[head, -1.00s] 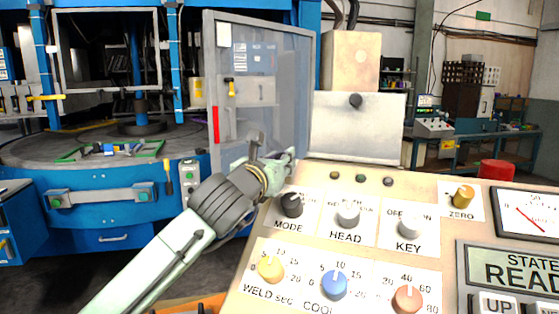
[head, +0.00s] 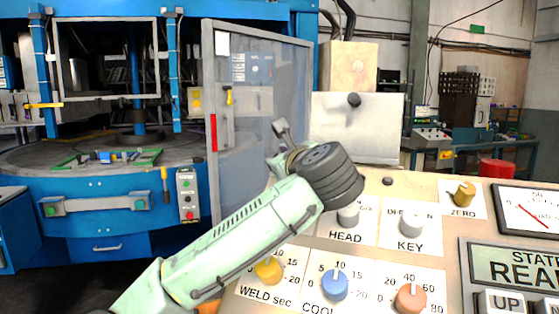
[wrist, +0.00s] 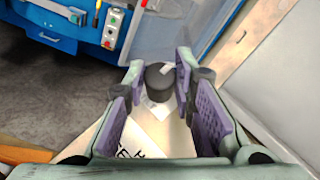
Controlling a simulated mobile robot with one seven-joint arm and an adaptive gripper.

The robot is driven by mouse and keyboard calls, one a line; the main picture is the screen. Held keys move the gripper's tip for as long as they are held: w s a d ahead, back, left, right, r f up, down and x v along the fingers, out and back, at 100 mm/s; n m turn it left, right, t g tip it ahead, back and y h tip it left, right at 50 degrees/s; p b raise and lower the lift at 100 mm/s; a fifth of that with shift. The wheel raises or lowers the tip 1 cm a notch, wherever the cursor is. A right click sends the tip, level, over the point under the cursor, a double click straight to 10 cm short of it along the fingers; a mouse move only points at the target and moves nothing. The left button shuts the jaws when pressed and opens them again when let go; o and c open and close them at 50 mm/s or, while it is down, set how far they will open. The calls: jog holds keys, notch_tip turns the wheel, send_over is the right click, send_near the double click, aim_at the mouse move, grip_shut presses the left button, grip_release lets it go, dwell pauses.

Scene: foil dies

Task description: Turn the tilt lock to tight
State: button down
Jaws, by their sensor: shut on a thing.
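No label reading tilt lock is legible in either view. In the wrist view, my gripper (wrist: 157,72) has its purple-padded fingers on either side of a black knob (wrist: 160,77) with a white pointer mark, and is shut on it. The knob stands on the sloping cream panel, near lettering that I cannot read fully. In the head view my arm covers the panel's upper left corner, and the fingers and this knob are hidden behind it. A grey plate with another black knob (head: 354,100) stands behind the panel, apart from my gripper.
The HEAD knob (head: 348,216) is close to my wrist, with the KEY knob (head: 411,223) to its right. The yellow weld knob (head: 268,270), blue knob (head: 334,285) and orange knob (head: 410,297) stand in front. A grey framed door (head: 262,100) stands behind my arm.

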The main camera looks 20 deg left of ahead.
jog(key=n+g, duration=0.2)
jog(key=n+g+y+p, duration=0.1)
jog(key=n+g, duration=0.1)
jog(key=n+g+y, duration=0.1)
jog(key=n+g, duration=0.1)
jog(key=n, duration=0.1)
jog(key=shift+w+d+r, duration=0.15)
jog(key=shift+r, duration=0.15)
jog(key=shift+w+n+g+p, duration=0.15)
jog(key=shift+n+g+p, duration=0.4)
jog(key=shift+n+g, duration=0.6)
jog(key=shift+f+g, duration=0.15)
jog(key=shift+g, duration=0.1)
jog(key=c, duration=1.3)
grip_release()
jog(key=shift+c, duration=0.2)
